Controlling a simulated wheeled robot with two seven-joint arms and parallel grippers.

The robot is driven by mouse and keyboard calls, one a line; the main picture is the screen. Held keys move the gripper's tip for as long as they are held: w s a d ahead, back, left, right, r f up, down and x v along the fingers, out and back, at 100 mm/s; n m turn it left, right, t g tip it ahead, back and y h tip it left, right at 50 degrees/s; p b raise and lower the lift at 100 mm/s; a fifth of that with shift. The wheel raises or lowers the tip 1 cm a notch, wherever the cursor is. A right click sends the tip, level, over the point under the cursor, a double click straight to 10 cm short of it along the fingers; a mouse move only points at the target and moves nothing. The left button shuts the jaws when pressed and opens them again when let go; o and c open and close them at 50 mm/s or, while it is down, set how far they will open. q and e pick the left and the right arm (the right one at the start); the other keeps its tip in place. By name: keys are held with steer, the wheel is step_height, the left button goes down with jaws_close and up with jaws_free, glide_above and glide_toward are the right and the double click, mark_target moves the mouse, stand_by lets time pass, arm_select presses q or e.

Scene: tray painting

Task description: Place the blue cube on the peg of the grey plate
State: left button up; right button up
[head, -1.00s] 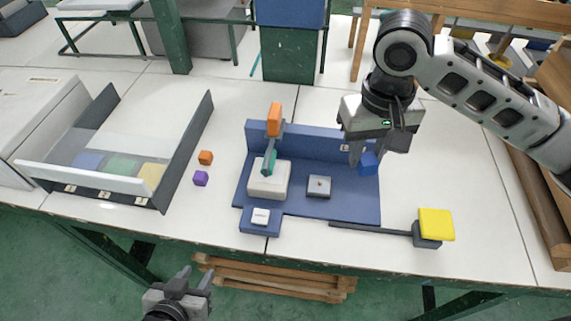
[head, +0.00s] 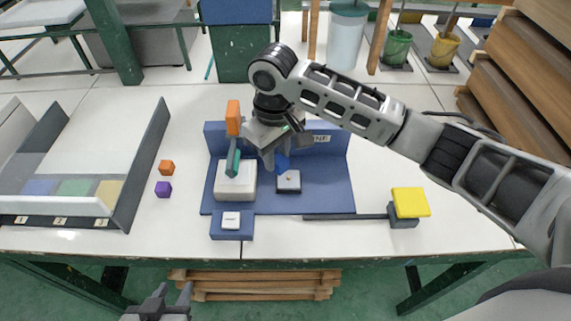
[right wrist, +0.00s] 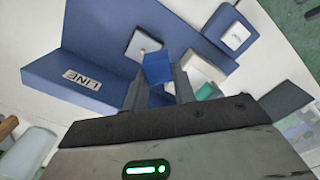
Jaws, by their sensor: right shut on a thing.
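The blue cube (head: 282,164) is between the fingers of my right gripper (head: 275,160), which is shut on it; the right wrist view also shows the cube (right wrist: 157,67). The grey plate (head: 284,187) lies on the blue base, with a small tan peg (head: 289,178) at its middle. In the head view the cube is just behind the peg and appears above the plate. In the right wrist view the cube overlaps a corner of the plate (right wrist: 140,37). I cannot tell the exact gap. My left gripper (head: 173,293) is open and empty at the bottom edge.
The blue base (head: 325,195) has a back wall marked "LINE". A white block (head: 235,188) with a teal and orange tool (head: 233,118) stands close left of my right gripper. A yellow block (head: 410,202) is at right.

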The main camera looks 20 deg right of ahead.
steer(key=f, duration=0.1)
steer(key=w+d+f, duration=0.2)
steer(key=shift+f, duration=0.25)
steer(key=f, duration=0.3)
steer(key=shift+w+d+f, duration=0.15)
steer(key=shift+d+f, duration=0.05)
steer(key=shift+f, duration=0.1)
steer(key=o, duration=0.9)
steer(key=shift+o, duration=0.2)
steer(key=shift+r, duration=0.15)
steer(key=shift+r, duration=0.4)
step_height(320, 180, up, 11)
